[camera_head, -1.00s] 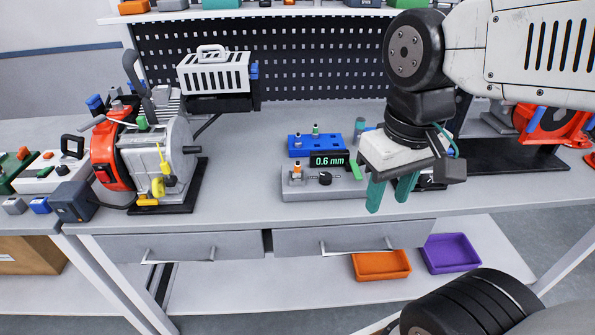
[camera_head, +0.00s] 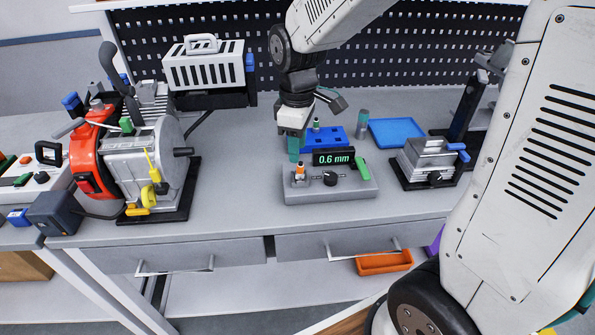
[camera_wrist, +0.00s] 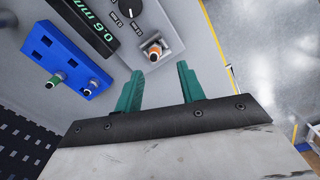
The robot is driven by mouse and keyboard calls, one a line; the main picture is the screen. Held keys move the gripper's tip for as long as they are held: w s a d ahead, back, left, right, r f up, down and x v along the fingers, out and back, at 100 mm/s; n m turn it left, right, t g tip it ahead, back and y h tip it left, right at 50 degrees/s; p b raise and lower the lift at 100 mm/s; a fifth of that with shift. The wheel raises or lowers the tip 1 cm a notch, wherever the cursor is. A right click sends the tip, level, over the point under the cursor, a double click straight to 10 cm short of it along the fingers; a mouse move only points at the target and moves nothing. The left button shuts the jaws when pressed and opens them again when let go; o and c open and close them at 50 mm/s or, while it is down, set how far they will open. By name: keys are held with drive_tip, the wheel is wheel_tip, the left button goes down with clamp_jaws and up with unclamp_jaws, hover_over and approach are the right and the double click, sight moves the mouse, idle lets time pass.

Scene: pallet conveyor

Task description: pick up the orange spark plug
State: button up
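The orange spark plug (camera_head: 300,170) stands upright at the left end of the grey gauge base (camera_head: 338,192), beside the 0.6 mm display. It also shows in the wrist view (camera_wrist: 155,53), beyond and between my gripper's fingertips. My gripper (camera_head: 294,155) is just behind and above the plug in the head view, pointing down. In the wrist view its two teal fingers (camera_wrist: 158,80) are apart with nothing between them. The plug is apart from both fingers.
A blue block (camera_head: 334,138) with a green-banded plug stands behind the gauge. The display (camera_head: 333,157), black knob (camera_head: 330,178) and green piece (camera_head: 364,167) are close by. A vise (camera_head: 428,160) and blue tray (camera_head: 396,132) lie to the right, an engine (camera_head: 150,160) to the left.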

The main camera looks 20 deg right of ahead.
sight(300, 162)
drive_tip(key=f, duration=0.6)
drive_tip(key=shift+w+d+f, duration=0.15)
drive_tip(key=shift+w+d, duration=0.05)
drive_tip(key=shift+d, duration=0.15)
clamp_jaws()
